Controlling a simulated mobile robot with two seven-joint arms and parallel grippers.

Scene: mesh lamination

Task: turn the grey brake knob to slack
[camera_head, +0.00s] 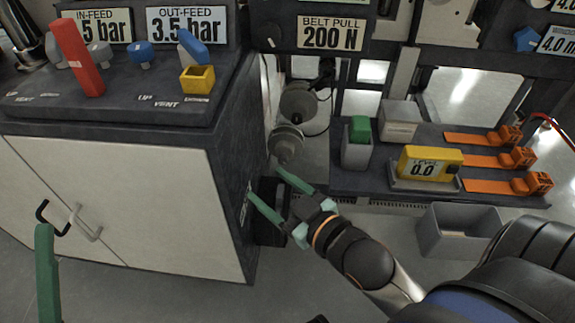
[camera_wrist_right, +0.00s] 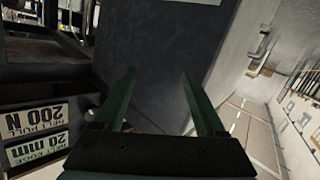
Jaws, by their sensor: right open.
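A grey round knob-like part (camera_head: 286,144) sits beside the right side of the cabinet in the head view. I cannot tell for sure that it is the brake knob, and no slack marking is readable. My right gripper (camera_head: 264,181) is open and empty just below it, near a black box (camera_head: 270,212) on the cabinet's side. In the right wrist view, the gripper (camera_wrist_right: 158,74) has its fingers spread in front of a dark surface, with no knob between them. One green finger of my left gripper (camera_head: 46,272) shows at the lower left; its other finger is hidden.
The cabinet (camera_head: 165,200) has a control panel with a red lever (camera_head: 78,58) and blue and yellow handles. A belt pull display (camera_head: 333,33) reads 200 N. A dark shelf (camera_head: 350,183) at right holds a yellow gauge (camera_head: 430,162) and orange clamps. A grey bin (camera_head: 455,248) stands below.

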